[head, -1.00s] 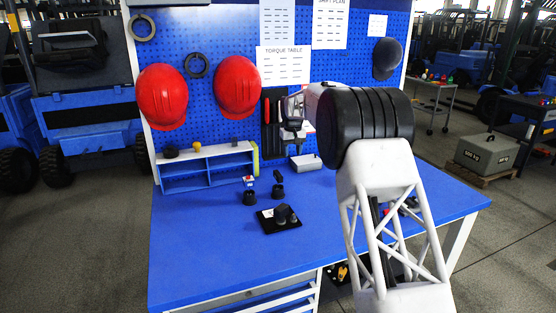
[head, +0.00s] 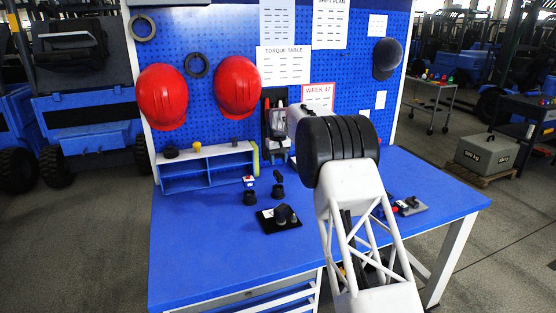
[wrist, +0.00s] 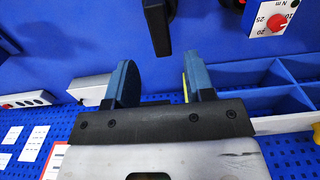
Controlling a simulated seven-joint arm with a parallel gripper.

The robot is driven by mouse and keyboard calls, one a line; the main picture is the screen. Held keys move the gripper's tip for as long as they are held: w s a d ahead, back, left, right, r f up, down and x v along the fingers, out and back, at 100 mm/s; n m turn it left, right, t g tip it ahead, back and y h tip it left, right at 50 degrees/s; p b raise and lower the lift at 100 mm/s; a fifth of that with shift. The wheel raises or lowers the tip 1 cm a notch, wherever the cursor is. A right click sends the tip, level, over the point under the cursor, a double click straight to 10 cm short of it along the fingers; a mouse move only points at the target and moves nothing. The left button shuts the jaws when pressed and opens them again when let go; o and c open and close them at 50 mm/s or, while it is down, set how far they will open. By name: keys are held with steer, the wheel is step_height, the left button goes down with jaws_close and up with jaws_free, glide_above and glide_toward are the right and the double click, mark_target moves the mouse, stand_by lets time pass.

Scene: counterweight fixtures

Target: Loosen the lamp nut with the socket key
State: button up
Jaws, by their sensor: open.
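My gripper (wrist: 160,65) is open and empty in the wrist view, its two blue fingers apart. A black upright piece (wrist: 157,28) lies just beyond the fingertips, roughly in line with the gap. It seems to be the dark tool standing in a black round base (head: 278,188) in the head view, perhaps the socket key. A black plate (head: 268,224) with a dark fixture (head: 285,213) lies in front of it. A grey plate (head: 418,208) with red and black parts lies at the right, partly behind my arm. I cannot tell which fixture bears the lamp nut.
A torque dial with a red knob (wrist: 277,22) stands beside the black piece; the head view shows it on a black base (head: 249,192). A blue shelf (head: 207,170) and a grey box (wrist: 90,88) stand near the pegboard. The table's front left is clear.

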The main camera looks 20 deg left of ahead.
mark_target(278, 173)
steer(key=shift+f, duration=0.15)
steer(key=shift+f, duration=4.25)
steer(key=shift+c, duration=0.3)
jaws_close()
